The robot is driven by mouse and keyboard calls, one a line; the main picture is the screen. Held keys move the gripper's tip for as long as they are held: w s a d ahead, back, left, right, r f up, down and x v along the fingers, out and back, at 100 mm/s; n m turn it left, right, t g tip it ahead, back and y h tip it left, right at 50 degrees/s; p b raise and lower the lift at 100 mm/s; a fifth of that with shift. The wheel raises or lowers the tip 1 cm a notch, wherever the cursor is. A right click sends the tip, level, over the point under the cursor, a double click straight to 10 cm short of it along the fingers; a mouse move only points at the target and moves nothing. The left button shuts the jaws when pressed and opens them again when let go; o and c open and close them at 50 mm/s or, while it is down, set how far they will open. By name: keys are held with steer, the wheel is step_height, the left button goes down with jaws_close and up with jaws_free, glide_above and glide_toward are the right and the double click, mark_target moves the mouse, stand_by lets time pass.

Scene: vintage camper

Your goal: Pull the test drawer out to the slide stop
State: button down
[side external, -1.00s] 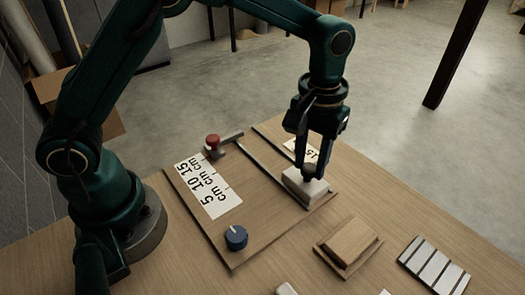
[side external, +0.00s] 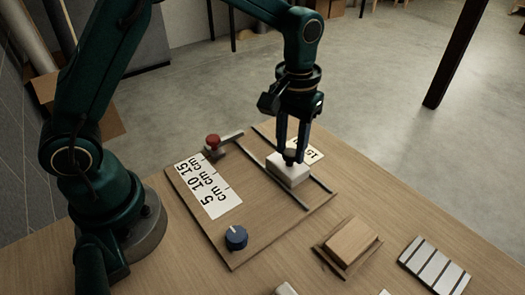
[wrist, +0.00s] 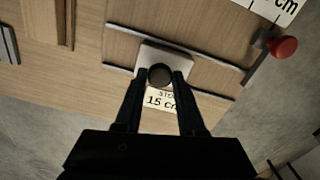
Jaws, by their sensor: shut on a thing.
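The test drawer appears as a white block (side external: 285,173) between two dark rails on a wooden board (side external: 262,222). It also shows in the wrist view (wrist: 165,54). A dark round knob (wrist: 160,74) stands on its top. My gripper (side external: 290,154) points down, its fingers closed on either side of the knob. In the wrist view the fingertips (wrist: 160,78) flank the knob. The block sits partway along the rails (side external: 319,182), with bare rail on both sides. A white card marked 15 cm (wrist: 160,101) lies beside the rail, partly hidden by the fingers.
A red knob (side external: 213,141) with a bar stands near the rails' far-left end. A scale card (side external: 208,188) and a blue dial (side external: 236,237) are on the board. A wooden block (side external: 351,241) and a slotted grey piece (side external: 434,266) lie to the right.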

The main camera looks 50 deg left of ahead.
steer(key=a, duration=1)
steer(key=shift+w+a+r, duration=0.1)
steer(key=shift+a, duration=0.05)
steer(key=c, duration=0.5)
jaws_free()
step_height(320, 180, up, 5)
steer(key=shift+r, duration=0.1)
